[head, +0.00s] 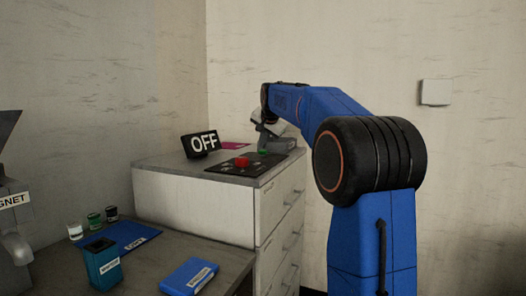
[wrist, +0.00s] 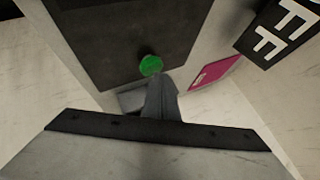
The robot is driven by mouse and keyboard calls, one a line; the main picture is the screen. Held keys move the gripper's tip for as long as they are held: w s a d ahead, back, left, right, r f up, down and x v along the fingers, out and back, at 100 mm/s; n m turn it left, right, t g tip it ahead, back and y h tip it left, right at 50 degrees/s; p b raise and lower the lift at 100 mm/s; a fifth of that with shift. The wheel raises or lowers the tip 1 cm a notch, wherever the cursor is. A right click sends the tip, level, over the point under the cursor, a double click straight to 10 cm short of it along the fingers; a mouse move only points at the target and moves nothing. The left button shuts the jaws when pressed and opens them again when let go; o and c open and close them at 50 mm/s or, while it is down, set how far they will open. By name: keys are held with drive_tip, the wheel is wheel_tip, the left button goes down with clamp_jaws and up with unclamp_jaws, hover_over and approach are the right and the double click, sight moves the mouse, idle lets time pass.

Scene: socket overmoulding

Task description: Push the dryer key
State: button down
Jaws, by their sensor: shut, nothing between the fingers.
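A dark key panel (head: 222,168) lies on top of the white drawer cabinet, with a red knob (head: 241,162) and a green key (head: 263,152) on it. No label tells which is the dryer key. The wrist view shows the green key (wrist: 151,65) on the dark panel (wrist: 110,35), just beyond my fingertips. My gripper (wrist: 158,82) is shut and empty, pointing at the green key; I cannot tell whether it touches. In the head view my gripper (head: 266,143) is above the panel's far right part, partly hidden by my arm. A black sign (head: 201,143) reads OFF.
A magenta card (head: 236,146) lies behind the panel. The cabinet (head: 190,198) has drawers with handles on its right side. A lower table (head: 165,258) holds a blue mat, a blue box (head: 189,277), a teal container (head: 102,265) and small jars. Walls stand close behind.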

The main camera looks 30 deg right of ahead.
sight(263, 151)
drive_tip(key=shift+r, duration=2.2)
drive_tip(key=shift+s, duration=0.1)
